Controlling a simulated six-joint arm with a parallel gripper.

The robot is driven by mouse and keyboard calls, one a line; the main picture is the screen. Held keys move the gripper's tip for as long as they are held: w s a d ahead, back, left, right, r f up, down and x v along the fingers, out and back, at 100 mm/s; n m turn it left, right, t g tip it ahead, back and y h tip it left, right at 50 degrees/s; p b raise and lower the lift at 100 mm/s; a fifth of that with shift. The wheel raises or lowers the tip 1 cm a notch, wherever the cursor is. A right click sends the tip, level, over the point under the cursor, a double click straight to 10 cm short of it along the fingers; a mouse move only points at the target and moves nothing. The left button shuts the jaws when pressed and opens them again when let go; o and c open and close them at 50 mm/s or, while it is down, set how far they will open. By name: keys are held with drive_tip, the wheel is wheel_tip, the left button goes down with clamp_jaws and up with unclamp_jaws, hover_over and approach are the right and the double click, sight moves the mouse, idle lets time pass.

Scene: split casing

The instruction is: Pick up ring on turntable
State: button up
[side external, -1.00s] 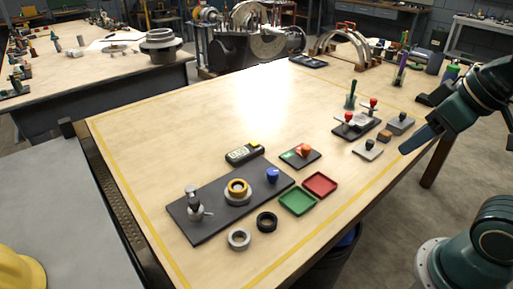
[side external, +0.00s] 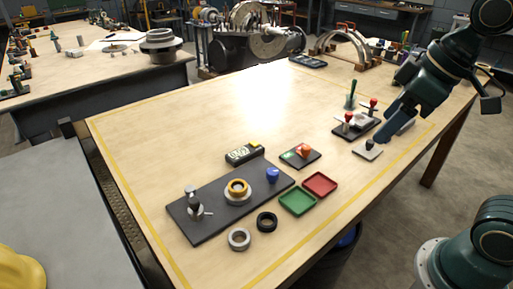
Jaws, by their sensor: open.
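A brass-coloured ring (side external: 238,187) sits on the round light turntable (side external: 238,198), near the middle of a dark base plate (side external: 200,222). My gripper (side external: 384,138) is open and empty at the right side of the table, above and beside a small grey plate with a dark knob (side external: 367,150). It is well apart from the ring, far to its right. The ring is in plain sight. The fingertips are small in this view.
On the base plate stand a clamp (side external: 195,205) and a blue knob (side external: 272,174). A grey ring (side external: 239,239) and black ring (side external: 267,221) lie in front. Green (side external: 297,202) and red (side external: 320,184) trays and an orange-knobbed block (side external: 303,151) lie between my gripper and the turntable.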

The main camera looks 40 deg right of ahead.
drive_tip(key=w+a+f+n+g, duration=0.1)
drive_tip(key=w+a+f+n, duration=0.1)
drive_tip(key=w+a+n, duration=0.2)
drive_tip(key=w+a+f+n+g+y, duration=0.1)
drive_tip(key=w+a+n, duration=0.4)
drive_tip(key=w, duration=0.6)
drive_tip(key=w+a+f+n+g+y, duration=0.1)
drive_tip(key=w+a+f+n+g, duration=0.2)
drive_tip(key=w+n, duration=0.4)
drive_tip(key=shift+w+a+n, duration=0.25)
drive_tip(key=shift+a+n, duration=0.15)
drive_tip(key=shift+a, duration=0.25)
drive_tip(key=shift+f, duration=0.25)
hover_over(237, 188)
drive_tip(key=d, duration=0.2)
drive_tip(key=shift+w+d+f, duration=0.1)
drive_tip(key=shift+f, duration=1.9)
drive_tip(key=shift+w+f, duration=0.1)
drive_tip(key=shift+f, duration=1.9)
drive_tip(key=shift+x, duration=2.6)
